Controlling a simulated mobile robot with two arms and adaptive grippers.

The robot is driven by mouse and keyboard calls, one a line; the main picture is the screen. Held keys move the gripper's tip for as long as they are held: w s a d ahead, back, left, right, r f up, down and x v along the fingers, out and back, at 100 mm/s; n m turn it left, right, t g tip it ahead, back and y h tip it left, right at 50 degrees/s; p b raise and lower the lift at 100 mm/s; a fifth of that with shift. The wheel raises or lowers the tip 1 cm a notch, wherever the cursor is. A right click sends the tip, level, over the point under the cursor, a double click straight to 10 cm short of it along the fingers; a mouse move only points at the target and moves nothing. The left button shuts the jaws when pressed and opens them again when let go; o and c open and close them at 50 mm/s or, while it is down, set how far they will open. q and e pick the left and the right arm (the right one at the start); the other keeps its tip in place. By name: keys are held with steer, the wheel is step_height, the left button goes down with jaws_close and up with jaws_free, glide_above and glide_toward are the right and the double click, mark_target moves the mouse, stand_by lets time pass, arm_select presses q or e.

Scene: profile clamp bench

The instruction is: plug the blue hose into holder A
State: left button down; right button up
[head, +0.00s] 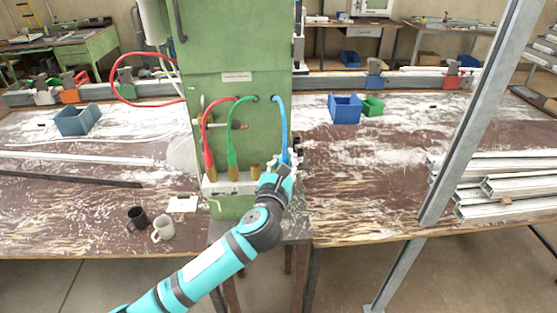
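The blue hose (280,118) leaves a hole in the green cabinet and runs down to my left gripper (285,163). Its lower end is hidden at the gripper. My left gripper is at the hose's lower end, at the right end of the holder row; its fingers are too small and covered to show whether they are closed on the hose. The pale holder bar (228,188) carries brass holders; the red hose (207,140) and green hose (232,138) end in two of them. A brass holder (255,169) to their right has no hose in it. No holder letter is readable.
The green cabinet (235,50) stands behind the hoses. A dark mug (137,218) and a pale mug (162,229) stand on the bench to the left. A grey metal post (470,130) rises at right, before stacked profiles (510,185).

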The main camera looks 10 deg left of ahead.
arm_select(q)
steer(key=w+d, duration=0.1)
steer(key=d, duration=0.5)
steer(key=shift+w, duration=0.35)
steer(key=shift+f, duration=0.1)
stand_by(0.4)
steer(key=shift+w+a+b, duration=0.55)
steer(key=shift+w+a, duration=0.05)
steer(key=shift+w, duration=1.55)
steer(key=shift+w+a+b, duration=0.55)
steer(key=shift+w+b, duration=0.05)
steer(key=shift+w, duration=1.55)
steer(key=shift+w+a+b, duration=0.55)
steer(key=shift+w+a, duration=0.05)
steer(key=shift+w, duration=1.55)
steer(key=shift+w+a, duration=0.2)
steer(key=shift+w, duration=0.35)
